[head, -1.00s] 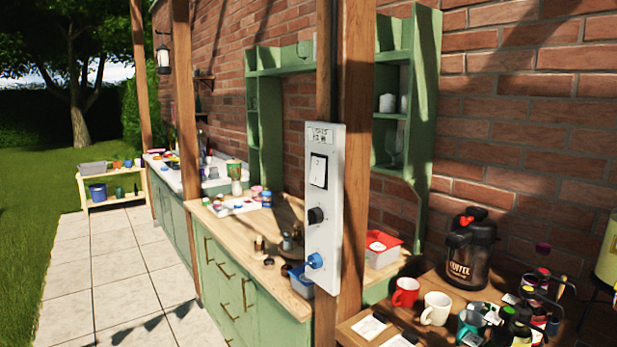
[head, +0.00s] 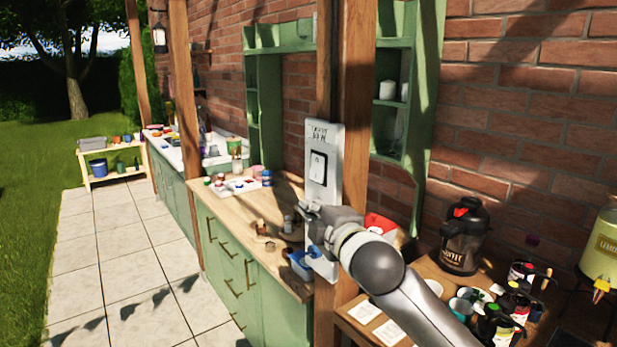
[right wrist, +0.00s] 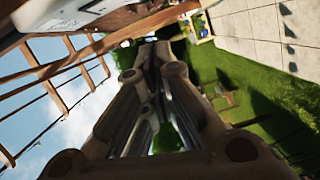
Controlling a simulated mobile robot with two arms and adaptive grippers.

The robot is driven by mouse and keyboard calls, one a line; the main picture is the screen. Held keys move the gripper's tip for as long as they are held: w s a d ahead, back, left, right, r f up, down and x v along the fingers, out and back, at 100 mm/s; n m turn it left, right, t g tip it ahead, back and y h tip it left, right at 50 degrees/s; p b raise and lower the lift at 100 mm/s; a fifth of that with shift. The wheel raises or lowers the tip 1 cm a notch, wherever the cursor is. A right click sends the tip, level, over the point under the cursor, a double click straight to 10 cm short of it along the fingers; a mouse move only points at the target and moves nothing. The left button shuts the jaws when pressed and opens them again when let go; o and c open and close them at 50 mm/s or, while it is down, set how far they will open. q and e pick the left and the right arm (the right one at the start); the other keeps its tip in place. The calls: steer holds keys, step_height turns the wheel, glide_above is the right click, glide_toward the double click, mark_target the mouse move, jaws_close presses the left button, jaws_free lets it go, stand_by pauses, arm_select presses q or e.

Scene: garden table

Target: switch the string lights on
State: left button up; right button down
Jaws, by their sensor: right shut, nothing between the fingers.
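A white switch panel (head: 322,139) is fixed upright to a wooden post in the head view. It carries a rocker switch (head: 317,167) in a dark frame near the top and a blue knob (head: 314,251) near the bottom. The black knob between them is hidden behind my right gripper (head: 312,211). That gripper is shut and empty, in front of the panel, below the rocker; I cannot tell if it touches. The right wrist view shows its closed fingers (right wrist: 155,65), with a pale panel edge (right wrist: 65,18) at upper left. My left gripper is not in view.
A wooden counter (head: 275,195) with green cabinets stands behind the panel. A side table at right holds a coffee dispenser (head: 466,237), bottles and cups, partly covered by my right arm. The paved path (head: 110,245) at left is clear.

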mark_target(317, 168)
steer(key=shift+s+a+r+n, duration=0.1)
steer(key=shift+a+r+n, duration=0.05)
steer(key=shift+r, duration=0.45)
steer(key=shift+s+a+r+n, duration=0.1)
steer(key=shift+r+n, duration=0.05)
steer(key=shift+r, duration=0.4)
steer(key=w+p, duration=0.6)
steer(key=w, duration=0.5)
steer(key=shift+w+a+f, duration=0.2)
steer(key=shift+w+f, duration=0.1)
steer(key=shift+f, duration=0.1)
steer(key=shift+a, duration=0.1)
